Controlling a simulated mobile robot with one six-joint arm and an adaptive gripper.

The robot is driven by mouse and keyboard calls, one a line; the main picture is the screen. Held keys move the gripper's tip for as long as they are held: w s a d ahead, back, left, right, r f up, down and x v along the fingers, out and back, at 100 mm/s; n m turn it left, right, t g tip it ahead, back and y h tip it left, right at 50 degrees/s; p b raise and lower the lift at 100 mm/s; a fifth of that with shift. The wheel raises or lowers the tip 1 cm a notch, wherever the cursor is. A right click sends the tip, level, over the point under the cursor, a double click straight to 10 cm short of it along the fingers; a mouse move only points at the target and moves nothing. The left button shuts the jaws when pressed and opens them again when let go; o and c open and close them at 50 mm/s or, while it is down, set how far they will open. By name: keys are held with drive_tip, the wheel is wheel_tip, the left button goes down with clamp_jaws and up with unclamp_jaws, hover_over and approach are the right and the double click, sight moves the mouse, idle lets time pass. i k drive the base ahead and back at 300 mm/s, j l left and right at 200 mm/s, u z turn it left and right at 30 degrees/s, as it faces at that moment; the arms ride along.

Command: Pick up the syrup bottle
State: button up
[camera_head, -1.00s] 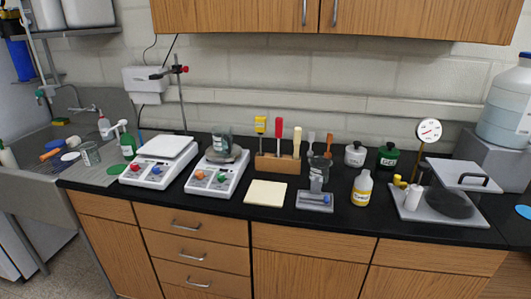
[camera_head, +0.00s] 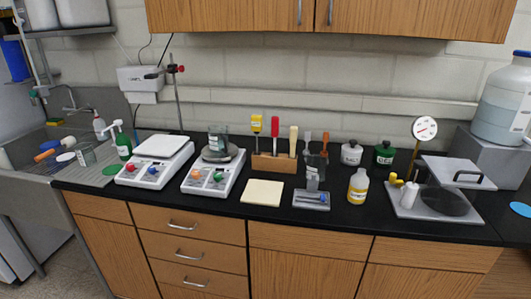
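No label is readable, so I cannot tell for certain which bottle is the syrup bottle. A small bottle with a yellow lower part and pale top (camera_head: 358,187) stands upright on the black counter, right of centre. A green pump bottle with a white spray head (camera_head: 123,145) stands upright at the left, beside the sink. A white squeeze-type bottle (camera_head: 99,125) stands behind it near the sink. My gripper is not in view.
Two white balances (camera_head: 155,163) stand left of centre; the right one (camera_head: 213,170) bears a beaker. A wooden tool block (camera_head: 275,164), two lidded jars (camera_head: 351,153) and a grey press-like device (camera_head: 435,203) flank the yellow bottle. Counter (camera_head: 335,213) in front is mostly clear.

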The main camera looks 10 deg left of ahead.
sight(360, 184)
drive_tip(key=i+j+z, duration=0.25)
drive_tip(key=i+j, duration=0.15)
drive_tip(key=i+j+z, duration=0.3)
drive_tip(key=j, duration=0.35)
drive_tip(key=i, duration=0.1)
